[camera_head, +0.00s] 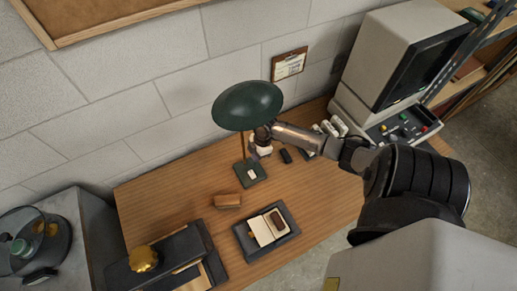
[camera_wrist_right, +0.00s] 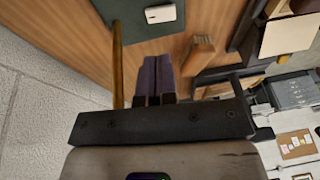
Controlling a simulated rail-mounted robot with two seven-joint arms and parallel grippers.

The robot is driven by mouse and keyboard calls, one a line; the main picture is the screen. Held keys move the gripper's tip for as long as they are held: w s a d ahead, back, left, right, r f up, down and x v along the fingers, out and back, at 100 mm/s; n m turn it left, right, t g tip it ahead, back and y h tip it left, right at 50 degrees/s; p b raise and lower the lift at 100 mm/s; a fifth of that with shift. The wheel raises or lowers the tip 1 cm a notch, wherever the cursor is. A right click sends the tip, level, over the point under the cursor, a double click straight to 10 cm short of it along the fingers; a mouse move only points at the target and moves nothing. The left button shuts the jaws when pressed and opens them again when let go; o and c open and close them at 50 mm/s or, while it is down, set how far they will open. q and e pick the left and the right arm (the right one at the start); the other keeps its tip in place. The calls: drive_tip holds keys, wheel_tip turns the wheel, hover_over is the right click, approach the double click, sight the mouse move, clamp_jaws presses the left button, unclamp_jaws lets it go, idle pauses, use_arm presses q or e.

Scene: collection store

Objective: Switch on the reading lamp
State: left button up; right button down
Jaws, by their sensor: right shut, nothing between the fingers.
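The reading lamp has a dark green shade (camera_head: 247,104), a thin brass stem (camera_head: 243,146) and a square green base (camera_head: 246,181) on the wooden desk. A small white switch (camera_head: 252,174) sits on the base. In the right wrist view the switch (camera_wrist_right: 160,13) and part of the base (camera_wrist_right: 141,30) show at the top, with the brass stem (camera_wrist_right: 117,62) left of my fingers. My right gripper (camera_head: 256,154) is shut and empty, beside the stem, below the shade and apart from the switch; its purple fingers show in the wrist view (camera_wrist_right: 157,62). My left gripper is not in view.
A microfilm reader (camera_head: 388,62) stands right. The desk left of the lamp (camera_head: 165,195) is clear.

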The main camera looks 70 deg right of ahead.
drive_tip(key=shift+v, duration=2.05)
drive_tip(key=shift+w+d, duration=0.1)
drive_tip(key=s+a+m+h, duration=0.15)
drive_tip(key=s+a, duration=0.35)
drive_tip(key=a, duration=0.5)
drive_tip(key=s+a+m, duration=0.2)
drive_tip(key=s+a, duration=0.3)
drive_tip(key=a, duration=0.6)
drive_tip(key=s+a+r+m+t+h, duration=0.15)
drive_tip(key=s+a+r+m, duration=0.3)
drive_tip(key=r, duration=0.45)
drive_tip(key=w+p+v, duration=0.3)
drive_tip(key=p+v, duration=1.1)
drive_tip(key=shift+w+a+r+t, duration=0.4)
drive_tip(key=shift+a+r+t, duration=0.05)
drive_tip(key=shift+a+r, duration=0.15)
